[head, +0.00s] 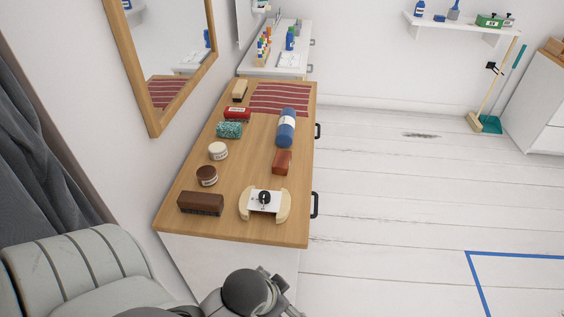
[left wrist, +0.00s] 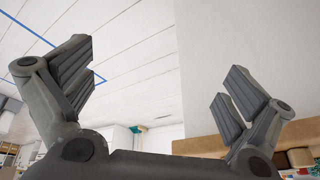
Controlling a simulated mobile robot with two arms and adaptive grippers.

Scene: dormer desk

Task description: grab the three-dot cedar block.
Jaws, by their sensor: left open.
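A reddish-brown block (head: 282,162) lies on the wooden dresser top, right of the middle and near the right edge. It may be cedar; no dots can be made out at this size. A pale wooden block or brush (head: 240,90) lies at the far end, and a dark brown brush-like block (head: 201,203) at the near left. My left gripper (left wrist: 160,88) is open and empty in its wrist view, with its fingers wide apart. The head view shows only dark arm parts at the bottom edge, no fingertips. My right gripper is not in view.
On the dresser (head: 243,164) are a blue roll (head: 286,128), a white-and-wood holder (head: 265,203), two round jars (head: 218,151), a teal patterned roll (head: 229,130), a red tin (head: 238,113) and a striped cloth (head: 280,98). A mirror hangs left.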

